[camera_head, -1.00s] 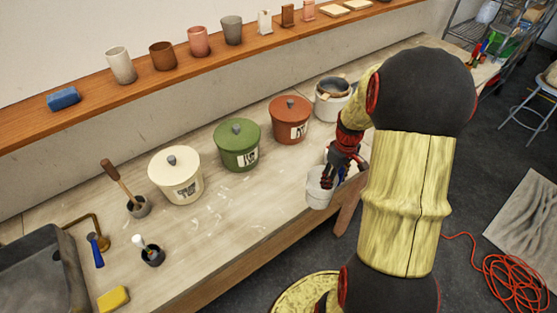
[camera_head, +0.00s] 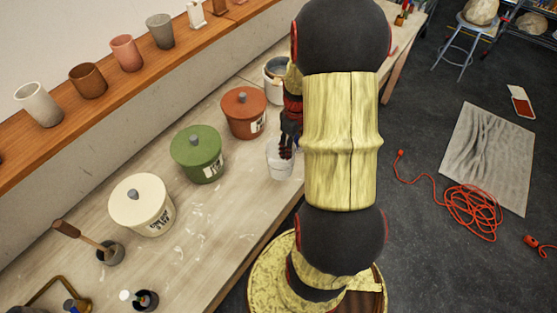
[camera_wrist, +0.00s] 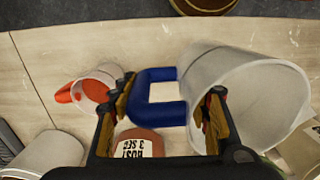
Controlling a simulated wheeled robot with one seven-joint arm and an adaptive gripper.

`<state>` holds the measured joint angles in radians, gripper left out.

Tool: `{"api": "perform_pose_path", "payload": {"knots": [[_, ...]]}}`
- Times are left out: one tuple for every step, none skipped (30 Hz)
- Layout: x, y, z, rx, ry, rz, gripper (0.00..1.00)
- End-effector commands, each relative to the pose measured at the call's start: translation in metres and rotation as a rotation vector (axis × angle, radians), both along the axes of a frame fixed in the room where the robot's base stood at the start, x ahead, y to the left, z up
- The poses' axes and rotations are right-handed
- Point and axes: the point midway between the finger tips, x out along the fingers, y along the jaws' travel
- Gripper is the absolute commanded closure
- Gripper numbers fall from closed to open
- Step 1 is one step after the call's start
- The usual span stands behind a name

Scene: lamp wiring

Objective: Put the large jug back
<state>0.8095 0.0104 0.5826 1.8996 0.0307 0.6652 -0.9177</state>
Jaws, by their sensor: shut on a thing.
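The large jug (camera_head: 280,160) is a pale grey-white vessel near the front edge of the bench, to the right of the green pot. In the wrist view its wide body (camera_wrist: 250,95) fills the right side, and its blue handle (camera_wrist: 160,75) lies between my fingers. My gripper (camera_wrist: 168,108) is shut on this handle; in the head view it (camera_head: 288,148) is partly hidden by my arm. The jug appears over the bench top; I cannot tell whether its base touches it.
Cream (camera_head: 142,205), green (camera_head: 197,153) and rust-red (camera_head: 243,112) lidded pots line the bench, with a grey pot (camera_head: 276,72) behind. A small white vessel with red parts (camera_wrist: 95,85) is beside my gripper. A red cord (camera_head: 470,205) lies on the floor.

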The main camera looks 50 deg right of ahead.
Motion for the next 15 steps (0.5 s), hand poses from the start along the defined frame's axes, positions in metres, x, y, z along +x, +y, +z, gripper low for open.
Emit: {"api": "perform_pose_path", "payload": {"knots": [[0.006, 0.004, -0.013, 0.003, 0.003, 0.003, 1.00], [0.010, 0.006, -0.018, 0.004, 0.004, 0.002, 1.00], [0.015, 0.009, -0.024, 0.003, 0.003, 0.003, 1.00], [0.018, 0.010, -0.028, 0.002, 0.002, 0.002, 1.00], [0.021, 0.011, -0.032, 0.002, 0.002, 0.001, 1.00], [0.024, 0.013, -0.037, 0.002, 0.002, 0.001, 1.00], [0.027, 0.014, -0.039, 0.002, 0.002, 0.001, 1.00], [0.029, 0.015, -0.041, 0.001, 0.001, 0.001, 1.00], [0.031, 0.015, -0.044, 0.000, 0.000, 0.000, 1.00], [0.032, 0.016, -0.045, 0.000, 0.000, -0.001, 1.00], [0.032, 0.016, -0.046, 0.000, 0.000, -0.001, 1.00], [0.033, 0.016, -0.047, 0.001, 0.000, -0.002, 1.00], [0.034, 0.017, -0.049, 0.001, 0.001, -0.002, 1.00], [0.035, 0.018, -0.050, 0.001, 0.001, -0.002, 1.00], [0.037, 0.019, -0.054, 0.002, 0.001, -0.001, 1.00]]}}
